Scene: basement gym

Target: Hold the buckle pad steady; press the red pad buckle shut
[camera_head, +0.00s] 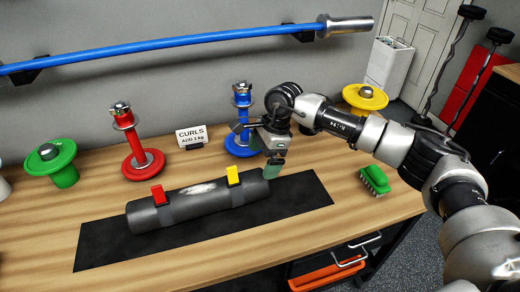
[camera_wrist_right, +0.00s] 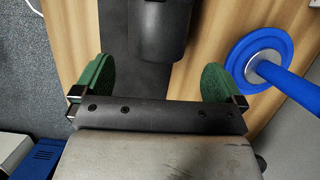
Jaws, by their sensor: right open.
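The buckle pad (camera_head: 205,207) is a dark grey roll lying on a black mat (camera_head: 300,201) on the wooden bench. A red buckle (camera_head: 158,195) stands up near its left end and a yellow buckle (camera_head: 233,176) near its right end. Whether either is latched cannot be told. My right gripper (camera_head: 272,168) is just past the pad's right end, pointing down. In the right wrist view my gripper (camera_wrist_right: 158,83) is open and empty, its green fingertips wide apart, with the pad's end (camera_wrist_right: 160,28) ahead between them. My left gripper is not in view.
A red weight stand (camera_head: 142,163) and a blue one (camera_head: 242,140) stand behind the pad, with a CURLS sign (camera_head: 191,136) between them. A green weight (camera_head: 51,160) is at left, a yellow one (camera_head: 365,97) at right. A green brush (camera_head: 375,180) lies right of the mat.

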